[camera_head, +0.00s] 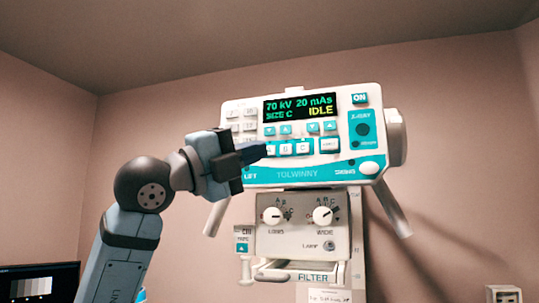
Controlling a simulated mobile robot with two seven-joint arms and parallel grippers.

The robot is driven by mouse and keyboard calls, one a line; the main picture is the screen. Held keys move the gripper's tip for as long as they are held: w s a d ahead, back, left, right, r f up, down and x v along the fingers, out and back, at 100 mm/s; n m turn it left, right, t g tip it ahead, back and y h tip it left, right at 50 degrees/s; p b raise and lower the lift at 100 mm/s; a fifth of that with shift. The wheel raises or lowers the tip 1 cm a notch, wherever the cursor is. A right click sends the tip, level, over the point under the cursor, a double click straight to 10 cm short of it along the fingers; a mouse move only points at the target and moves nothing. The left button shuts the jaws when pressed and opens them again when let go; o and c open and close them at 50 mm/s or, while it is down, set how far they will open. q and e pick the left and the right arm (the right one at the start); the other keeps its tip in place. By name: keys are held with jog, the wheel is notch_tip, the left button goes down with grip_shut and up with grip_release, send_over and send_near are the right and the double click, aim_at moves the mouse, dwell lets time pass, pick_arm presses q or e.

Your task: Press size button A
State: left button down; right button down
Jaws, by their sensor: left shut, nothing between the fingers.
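The X-ray control panel (325,174) is white and teal and faces me. Its dark display (300,106) reads 70 kV, 20 mAs, SIZE C and IDLE. Below it is a row of size buttons: A (271,149), B (286,149) and C (303,148). My left gripper (262,151) reaches in from the left, shut and empty. Its fingertips are right at the left side of button A and partly cover it. I cannot tell whether they touch it. My right gripper is not in view.
Teal arrow buttons (313,128) sit just above the size row. A lower box with two knobs (300,220) and a filter slot hangs under the panel. Handles stick out below on both sides. A monitor (45,281) stands at the lower left.

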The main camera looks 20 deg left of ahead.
pick_arm(q)
jog(key=shift+s+a+r+n+t+y, duration=0.25)
jog(key=shift+s+r+t, duration=0.1)
jog(key=shift+r, duration=0.25)
jog(key=shift+s+a+r+n+t+y, duration=0.2)
jog(key=shift+r+t, duration=0.15)
jog(key=shift+r, duration=0.25)
jog(key=shift+w, duration=0.1)
jog(key=w+p, duration=0.3)
jog(key=w, duration=0.5)
jog(key=shift+w+d, duration=0.15)
jog(key=shift+w, duration=0.2)
jog(key=shift+w, duration=0.15)
dwell(1.0)
